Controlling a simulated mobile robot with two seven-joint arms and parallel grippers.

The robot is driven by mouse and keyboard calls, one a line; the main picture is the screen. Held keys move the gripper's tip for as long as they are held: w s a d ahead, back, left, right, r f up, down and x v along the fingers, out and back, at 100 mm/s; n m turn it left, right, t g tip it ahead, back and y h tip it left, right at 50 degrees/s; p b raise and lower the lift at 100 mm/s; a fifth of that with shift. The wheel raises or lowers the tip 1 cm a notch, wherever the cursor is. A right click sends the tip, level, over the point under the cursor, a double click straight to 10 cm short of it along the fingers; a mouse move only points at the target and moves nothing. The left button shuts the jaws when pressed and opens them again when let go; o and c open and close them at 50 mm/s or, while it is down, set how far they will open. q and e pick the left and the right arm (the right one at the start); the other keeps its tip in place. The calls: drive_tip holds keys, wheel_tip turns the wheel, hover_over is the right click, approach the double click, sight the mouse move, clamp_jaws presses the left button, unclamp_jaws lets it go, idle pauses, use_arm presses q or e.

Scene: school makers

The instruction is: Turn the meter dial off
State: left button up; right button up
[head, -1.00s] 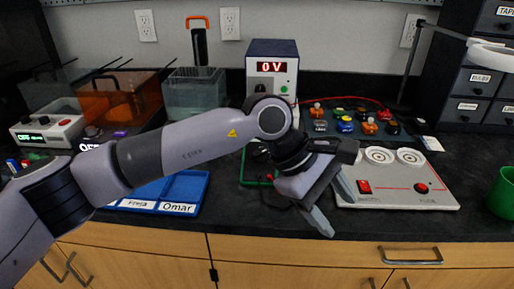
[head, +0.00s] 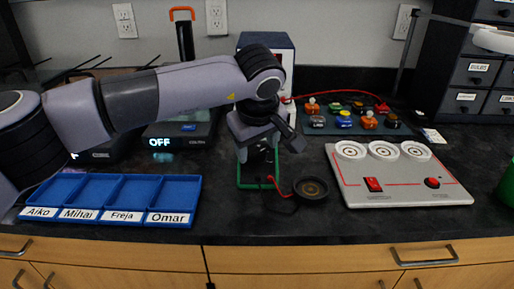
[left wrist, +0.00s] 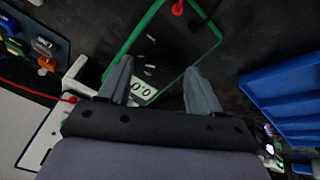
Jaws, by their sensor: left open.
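The meter (head: 242,176) has a green frame and a dark face and lies on the black counter, partly hidden under my left gripper in the head view. In the left wrist view the meter (left wrist: 126,49) shows its display (left wrist: 143,92), reading about 0.0, and small white markings. The dial itself cannot be made out clearly. My left gripper (head: 272,145) is above the meter's far part. In the left wrist view its open fingers (left wrist: 157,74) point over the meter face with nothing between them. I cannot tell whether they touch it. My right gripper is not in view.
A round black part (head: 312,188) with a red lead lies right of the meter. A white board (head: 405,185) with a red switch is further right. A blue tray (head: 130,180) with name labels is left. A power supply (head: 284,46) stands behind my arm.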

use_arm(q)
drive_tip(key=shift+w+f, duration=0.2)
drive_tip(key=shift+f, duration=0.25)
drive_tip(key=c, duration=1)
drive_tip(key=shift+c, duration=0.2)
